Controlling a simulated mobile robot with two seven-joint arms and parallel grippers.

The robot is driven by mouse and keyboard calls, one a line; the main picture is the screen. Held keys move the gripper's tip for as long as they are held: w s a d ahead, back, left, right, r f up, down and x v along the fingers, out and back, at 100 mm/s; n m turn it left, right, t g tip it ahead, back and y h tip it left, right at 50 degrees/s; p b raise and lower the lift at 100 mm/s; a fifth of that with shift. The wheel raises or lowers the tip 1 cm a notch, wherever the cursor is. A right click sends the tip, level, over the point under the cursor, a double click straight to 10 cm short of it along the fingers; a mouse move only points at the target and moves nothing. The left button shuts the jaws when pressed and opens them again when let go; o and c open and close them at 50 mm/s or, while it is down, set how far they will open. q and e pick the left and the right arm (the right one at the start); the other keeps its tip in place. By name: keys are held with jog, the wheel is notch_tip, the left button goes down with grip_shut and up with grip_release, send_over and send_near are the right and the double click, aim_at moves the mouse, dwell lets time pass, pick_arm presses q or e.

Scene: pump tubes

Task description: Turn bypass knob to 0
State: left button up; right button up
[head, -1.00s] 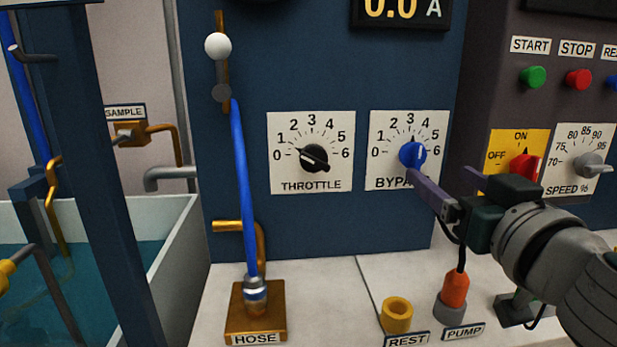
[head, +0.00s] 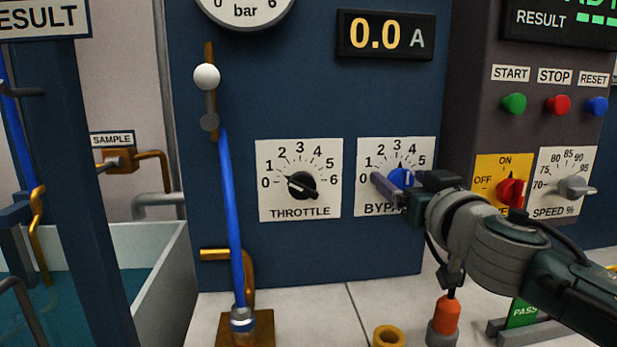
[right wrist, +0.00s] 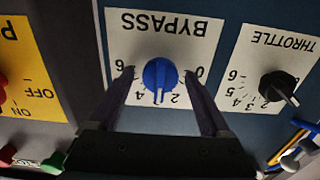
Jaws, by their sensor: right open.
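The blue bypass knob (head: 402,178) is on the white BYPASS plate (head: 420,150) on the dark blue panel. Its pointer is up, at about 3. It also shows in the right wrist view (right wrist: 160,74), upside down, with the pointer between 2 and 4. My right gripper (head: 392,186) is open in front of the plate and partly hides it. In the right wrist view its two fingers (right wrist: 158,72) stand on either side of the knob, with a gap on each side. My left gripper is not in view.
A blue hose (head: 231,220) hangs at left. An orange plug (head: 446,314) stands below.

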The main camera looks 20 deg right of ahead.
grip_shut()
dwell(0.5)
jog(key=n, duration=0.4)
jog(key=shift+a+b, duration=0.1)
jog(key=shift+b, duration=0.25)
jog(key=n, duration=0.4)
jog(key=shift+f, duration=0.1)
jog(key=n, duration=0.5)
jog(key=shift+a, duration=0.1)
jog(key=n, duration=0.4)
jog(key=shift+f+n, duration=0.15)
jog(key=shift+n, duration=0.25)
